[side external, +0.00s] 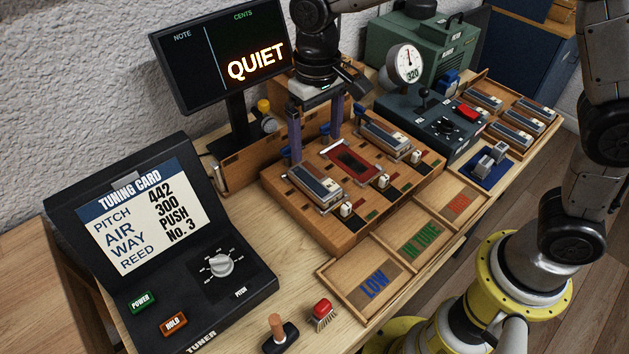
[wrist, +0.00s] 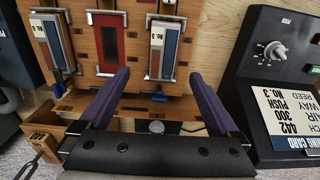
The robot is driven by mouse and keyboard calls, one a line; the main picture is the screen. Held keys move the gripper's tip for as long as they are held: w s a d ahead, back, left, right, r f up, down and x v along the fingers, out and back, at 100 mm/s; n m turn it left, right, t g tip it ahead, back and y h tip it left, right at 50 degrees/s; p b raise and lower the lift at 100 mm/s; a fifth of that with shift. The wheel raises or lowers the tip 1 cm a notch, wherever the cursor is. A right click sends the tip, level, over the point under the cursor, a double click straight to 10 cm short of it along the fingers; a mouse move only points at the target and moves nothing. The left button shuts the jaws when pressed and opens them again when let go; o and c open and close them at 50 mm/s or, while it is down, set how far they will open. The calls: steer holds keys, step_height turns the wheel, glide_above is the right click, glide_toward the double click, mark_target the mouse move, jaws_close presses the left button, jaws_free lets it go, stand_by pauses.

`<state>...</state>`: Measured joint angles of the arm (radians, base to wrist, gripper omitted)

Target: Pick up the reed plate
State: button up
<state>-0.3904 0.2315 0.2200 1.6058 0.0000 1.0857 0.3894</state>
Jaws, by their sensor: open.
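One reed plate (side external: 316,182), with blue-grey and brown strips, lies at the left of the wooden block (side external: 345,225). Another reed plate (side external: 384,134) lies at the block's right. Between them is an empty red-lined slot (side external: 350,158). In the wrist view the first plate (wrist: 165,45) lies ahead between my fingertips, and the second plate (wrist: 53,45) is at the upper left. Small labels on them are hard to read. My gripper (side external: 316,147) is open and empty over the block's back edge, fingers pointing down. It also shows in the wrist view (wrist: 160,75), touching no plate.
A tuner (side external: 225,265) with a tuning card reading "REED No. 3" stands at left. A monitor (side external: 220,55) reads "QUIET". A tray (side external: 487,75) of several similar plates is at right. Sorting trays (side external: 415,240) are in front, beside a red-topped brush (side external: 322,314).

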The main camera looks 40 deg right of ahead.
glide_above(314, 178)
steer(key=f, duration=0.4)
steer(key=shift+d+f, duration=0.15)
steer(key=shift+d, duration=0.15)
steer(key=shift+a+f, duration=0.15)
steer(key=shift+f, duration=1.2)
steer(key=shift+a+f, duration=0.15)
steer(key=shift+f, duration=1.15)
steer(key=shift+c, duration=0.3)
steer(key=c, duration=1.4)
jaws_close()
steer(key=shift+r, duration=0.2)
